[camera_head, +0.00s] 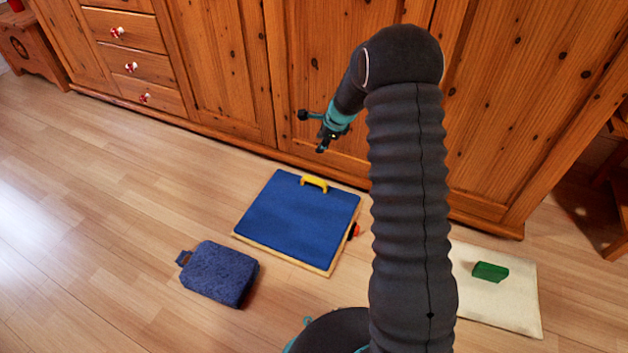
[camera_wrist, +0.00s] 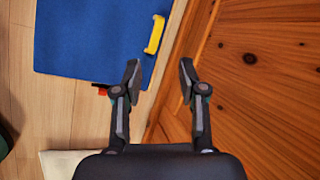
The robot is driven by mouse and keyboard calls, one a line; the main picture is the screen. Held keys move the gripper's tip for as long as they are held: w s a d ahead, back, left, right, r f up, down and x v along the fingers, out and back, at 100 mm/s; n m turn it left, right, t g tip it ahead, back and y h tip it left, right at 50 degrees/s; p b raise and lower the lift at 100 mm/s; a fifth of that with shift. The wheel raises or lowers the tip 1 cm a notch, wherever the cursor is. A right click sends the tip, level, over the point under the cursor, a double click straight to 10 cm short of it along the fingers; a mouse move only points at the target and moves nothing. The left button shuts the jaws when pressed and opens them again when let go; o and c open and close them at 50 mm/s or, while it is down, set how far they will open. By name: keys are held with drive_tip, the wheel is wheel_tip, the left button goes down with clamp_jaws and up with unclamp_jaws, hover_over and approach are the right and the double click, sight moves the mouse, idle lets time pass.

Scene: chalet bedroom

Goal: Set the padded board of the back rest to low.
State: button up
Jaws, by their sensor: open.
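The back rest's blue padded board (camera_head: 297,215) has a wooden edge and a yellow handle (camera_head: 314,183) at its far side. The board appears to lie flat or nearly so on the floor; its exact angle is hard to tell. A small red-orange part (camera_head: 354,231) shows at its right side. In the wrist view the blue board (camera_wrist: 90,40) is at upper left, with the yellow handle (camera_wrist: 155,34) ahead of my fingers. My gripper (camera_wrist: 158,75) is open and empty. In the head view my gripper (camera_head: 322,142) is above the floor, beyond the handle and apart from it.
A wooden cabinet (camera_head: 225,70) stands close behind the board. A dark blue cushion (camera_head: 220,274) with a loop lies at front left. A cream mat (camera_head: 512,300) with a green block (camera_head: 490,271) lies at right. The floor at left is clear.

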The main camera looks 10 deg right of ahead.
sight(313, 180)
drive_tip(key=w+f+m+b, duration=0.1)
drive_tip(key=w+f, duration=0.1)
drive_tip(key=f, duration=0.6)
drive_tip(key=w+f+m, duration=0.1)
drive_tip(key=w+f, duration=0.2)
drive_tip(key=f, duration=0.6)
drive_tip(key=w+f+m+b, duration=0.1)
drive_tip(key=w+f+m, duration=0.1)
drive_tip(key=f, duration=0.7)
drive_tip(key=shift+w+a+b, duration=0.3)
drive_tip(key=shift+w+a, duration=0.1)
drive_tip(key=shift+w, duration=0.25)
clamp_jaws()
